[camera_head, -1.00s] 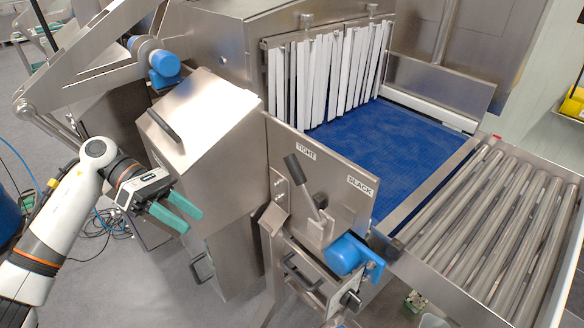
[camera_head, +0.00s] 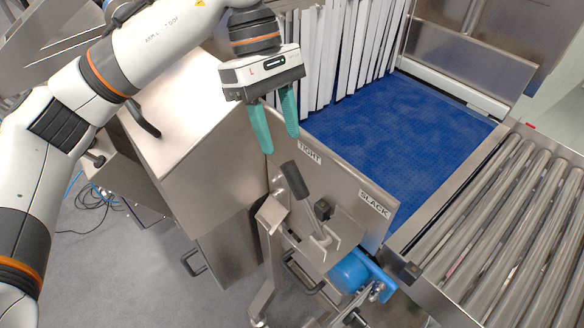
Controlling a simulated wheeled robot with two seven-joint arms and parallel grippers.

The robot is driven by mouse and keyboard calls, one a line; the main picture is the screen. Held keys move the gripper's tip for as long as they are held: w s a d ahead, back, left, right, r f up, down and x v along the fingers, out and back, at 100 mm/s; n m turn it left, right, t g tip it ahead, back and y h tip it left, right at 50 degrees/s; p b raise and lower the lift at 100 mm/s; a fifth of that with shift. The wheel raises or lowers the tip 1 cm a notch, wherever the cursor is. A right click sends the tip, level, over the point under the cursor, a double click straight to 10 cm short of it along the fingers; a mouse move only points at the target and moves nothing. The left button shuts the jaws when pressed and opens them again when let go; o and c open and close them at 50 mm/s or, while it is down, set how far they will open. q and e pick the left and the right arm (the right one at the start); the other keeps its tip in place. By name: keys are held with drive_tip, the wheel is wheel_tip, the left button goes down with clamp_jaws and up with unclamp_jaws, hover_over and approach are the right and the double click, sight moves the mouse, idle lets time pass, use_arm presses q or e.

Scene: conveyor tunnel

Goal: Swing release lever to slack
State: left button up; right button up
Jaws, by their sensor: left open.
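The release lever (camera_head: 296,182) has a dark grip on a metal rod and leans up and left, toward the TIGHT label (camera_head: 309,152). It is mounted on a steel side plate (camera_head: 341,190). The SLACK label (camera_head: 375,204) is on the same plate, to the right of the lever. My left gripper (camera_head: 277,142) is open, with its two green fingers pointing down. It is above and slightly left of the lever grip, apart from it, with nothing between its fingers. My right gripper is not in view.
A blue conveyor belt (camera_head: 410,130) lies behind the plate, with white strip curtains (camera_head: 335,50) at the tunnel mouth. A roller table (camera_head: 500,225) is at the right. A blue motor (camera_head: 349,273) sits below the lever. A steel cabinet (camera_head: 200,140) stands at the left.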

sight(287, 158)
use_arm(q)
drive_tip(key=p+x, duration=0.1)
drive_tip(key=x, duration=0.2)
drive_tip(key=shift+s+d+f, duration=0.15)
drive_tip(key=shift+s+f, duration=0.05)
drive_tip(key=shift+s, duration=0.1)
drive_tip(key=shift+d+f, duration=0.25)
drive_tip(key=shift+f, duration=0.65)
drive_tip(key=p+x, duration=0.1)
drive_tip(key=x, duration=0.2)
drive_tip(key=shift+w+f, duration=0.1)
drive_tip(key=shift+f, duration=0.25)
drive_tip(key=shift+d+f, duration=0.1)
drive_tip(key=shift+f, duration=0.05)
drive_tip(key=shift+c, duration=0.5)
clamp_jaws()
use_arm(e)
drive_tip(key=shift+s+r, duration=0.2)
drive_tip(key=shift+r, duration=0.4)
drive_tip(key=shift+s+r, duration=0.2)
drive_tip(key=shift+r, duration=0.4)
